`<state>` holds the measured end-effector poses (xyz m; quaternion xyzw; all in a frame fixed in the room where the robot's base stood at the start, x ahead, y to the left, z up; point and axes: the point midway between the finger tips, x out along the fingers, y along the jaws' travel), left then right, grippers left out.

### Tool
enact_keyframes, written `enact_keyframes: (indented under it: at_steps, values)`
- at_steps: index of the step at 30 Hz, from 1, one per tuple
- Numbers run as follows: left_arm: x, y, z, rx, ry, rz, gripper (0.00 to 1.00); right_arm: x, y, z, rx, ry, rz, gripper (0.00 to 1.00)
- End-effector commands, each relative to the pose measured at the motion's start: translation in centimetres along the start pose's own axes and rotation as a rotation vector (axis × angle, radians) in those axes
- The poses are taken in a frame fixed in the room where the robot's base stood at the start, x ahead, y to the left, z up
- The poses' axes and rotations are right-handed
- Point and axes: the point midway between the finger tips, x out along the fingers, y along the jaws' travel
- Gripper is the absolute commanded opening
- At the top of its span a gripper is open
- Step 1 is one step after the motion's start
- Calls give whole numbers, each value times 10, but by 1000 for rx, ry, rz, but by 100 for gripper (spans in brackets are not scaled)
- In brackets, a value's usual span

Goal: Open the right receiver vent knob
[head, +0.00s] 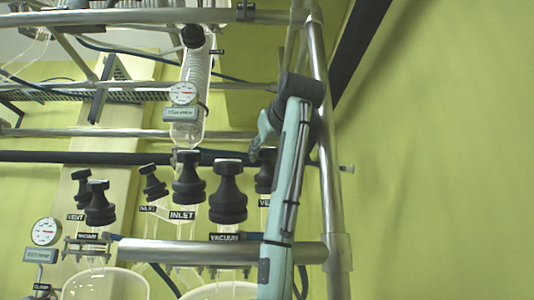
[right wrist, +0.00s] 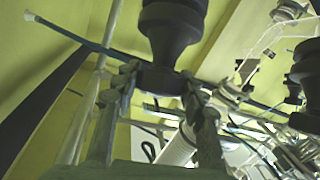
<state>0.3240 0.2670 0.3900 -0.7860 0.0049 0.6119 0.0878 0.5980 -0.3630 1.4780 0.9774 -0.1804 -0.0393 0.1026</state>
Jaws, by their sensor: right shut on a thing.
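The right receiver vent knob (head: 264,172) is a black stepped knob above a partly covered label starting "VE", at the right end of the row of knobs in the head view. My arm hides its right side. In the right wrist view the knob (right wrist: 172,35) hangs large at the top centre, with its wide collar between my fingers. My right gripper (right wrist: 160,82) is shut on it, one finger on each side. In the head view the right gripper (head: 260,146) reaches down to the knob top and is partly hidden by the arm. My left gripper is not in view.
Black vacuum (head: 228,193) and inlet (head: 188,178) knobs stand left of the vent knob. A steel frame post (head: 328,190) rises close to the right of my arm. A pressure gauge (head: 184,93) hangs by the glass coil. The green wall at right is clear.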

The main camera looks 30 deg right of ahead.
Motion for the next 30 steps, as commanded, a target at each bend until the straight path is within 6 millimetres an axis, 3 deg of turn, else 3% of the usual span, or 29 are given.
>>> enact_keyframes:
  at_steps: [15,16,20,30]
  values:
    - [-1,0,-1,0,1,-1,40,0,0,0,-11,-1,-19,13]
    - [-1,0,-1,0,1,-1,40,0,0,0,-11,-1,-19,45]
    - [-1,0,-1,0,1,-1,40,0,0,0,-11,-1,-19,61]
    - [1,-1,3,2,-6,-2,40,0,1,-2,-11,-1,-19,63]
